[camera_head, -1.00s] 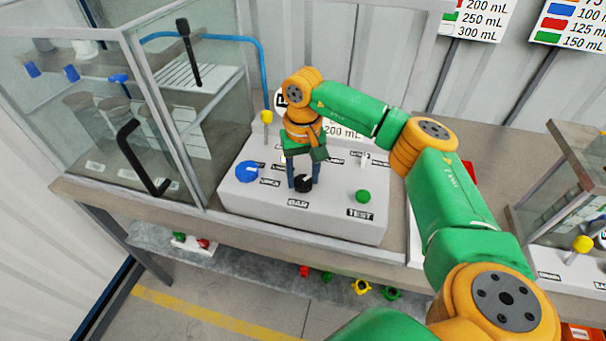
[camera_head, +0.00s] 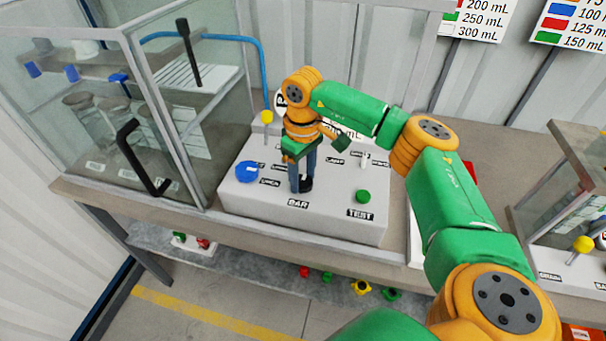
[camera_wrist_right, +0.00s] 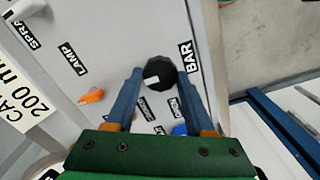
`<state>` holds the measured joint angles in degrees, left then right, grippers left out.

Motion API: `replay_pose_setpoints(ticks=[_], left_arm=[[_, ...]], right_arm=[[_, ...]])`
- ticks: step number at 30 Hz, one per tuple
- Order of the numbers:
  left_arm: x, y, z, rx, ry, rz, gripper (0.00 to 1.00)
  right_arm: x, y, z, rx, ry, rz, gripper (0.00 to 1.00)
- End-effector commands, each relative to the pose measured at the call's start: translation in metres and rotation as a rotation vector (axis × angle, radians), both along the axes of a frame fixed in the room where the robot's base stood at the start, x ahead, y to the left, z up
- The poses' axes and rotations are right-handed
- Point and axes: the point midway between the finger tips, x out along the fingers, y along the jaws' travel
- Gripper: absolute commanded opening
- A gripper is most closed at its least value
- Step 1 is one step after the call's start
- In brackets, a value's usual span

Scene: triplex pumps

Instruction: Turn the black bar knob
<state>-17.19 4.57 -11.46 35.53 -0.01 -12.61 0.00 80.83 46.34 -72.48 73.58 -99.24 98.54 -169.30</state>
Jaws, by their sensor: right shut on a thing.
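The black bar knob (camera_head: 308,185) sits on the sloped grey panel (camera_head: 328,222), just behind the label BAR. In the head view it is mostly hidden by the blue fingers. In the right wrist view the knob (camera_wrist_right: 159,72) is round and black with a small white mark, and lies between the two fingertips. My right gripper (camera_head: 300,184) points down at the panel, shut on the knob; its fingers also show in the right wrist view (camera_wrist_right: 161,78). My left gripper is not in view.
A blue knob (camera_head: 248,171) is left of the gripper, and a green button (camera_head: 362,196) is to the right by TEST. A yellow-topped lever (camera_head: 267,117) stands behind. A glass cabinet (camera_head: 170,110) with a black handle borders the panel's left side.

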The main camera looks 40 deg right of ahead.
Motion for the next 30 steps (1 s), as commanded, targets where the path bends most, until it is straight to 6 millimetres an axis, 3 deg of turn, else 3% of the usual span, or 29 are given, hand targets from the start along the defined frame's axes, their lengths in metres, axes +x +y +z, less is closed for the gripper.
replay_pose_setpoints(ticks=[14,15,18,27,30], left_arm=[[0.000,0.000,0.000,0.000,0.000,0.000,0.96],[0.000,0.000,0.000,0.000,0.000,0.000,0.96],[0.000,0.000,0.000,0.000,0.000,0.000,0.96],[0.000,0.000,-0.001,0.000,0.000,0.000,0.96],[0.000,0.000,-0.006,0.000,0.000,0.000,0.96]], right_arm=[[0.001,0.000,0.002,0.001,-0.007,0.014,0.00],[0.001,0.000,0.002,0.001,-0.007,0.014,0.56],[0.001,0.000,0.001,0.000,-0.005,0.013,0.83],[0.001,0.000,0.001,0.001,-0.002,0.013,0.84],[0.002,0.001,0.013,0.002,-0.006,0.013,0.84]])
